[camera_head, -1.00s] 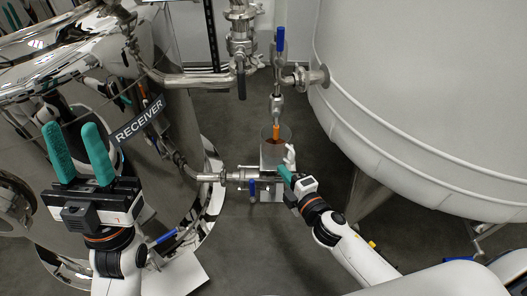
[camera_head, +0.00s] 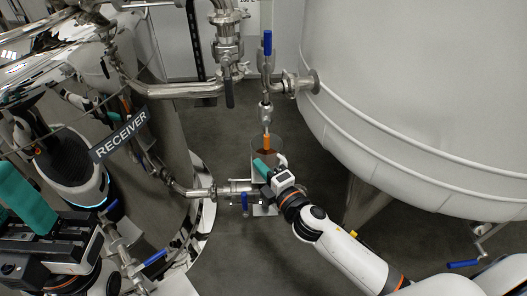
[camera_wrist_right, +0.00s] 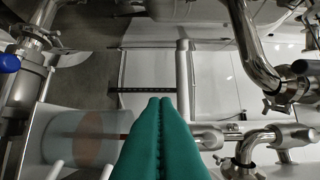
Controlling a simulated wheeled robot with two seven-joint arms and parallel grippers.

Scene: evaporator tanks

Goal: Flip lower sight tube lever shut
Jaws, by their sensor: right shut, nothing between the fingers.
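Several blue-handled levers show in the head view. An upright blue lever (camera_head: 267,42) tops the central vertical pipe. A short blue lever (camera_head: 244,200) hangs at the low horizontal pipe. A tilted blue lever (camera_head: 155,257) is at the lower left. Which one is the lower sight tube lever I cannot tell. My right gripper (camera_head: 261,168) is shut and empty, in front of the clear beaker, apart from these levers. Its closed green fingers (camera_wrist_right: 160,104) fill the lower middle of the right wrist view. My left gripper (camera_head: 12,205) is open, partly cut off at the left edge.
The clear beaker (camera_wrist_right: 62,134) with orange contents stands under the central pipe. The polished receiver tank with its sign (camera_head: 120,136) is on the left, and a large white tank (camera_head: 420,110) on the right. A blue lever (camera_head: 463,264) is low right. Grey floor lies between.

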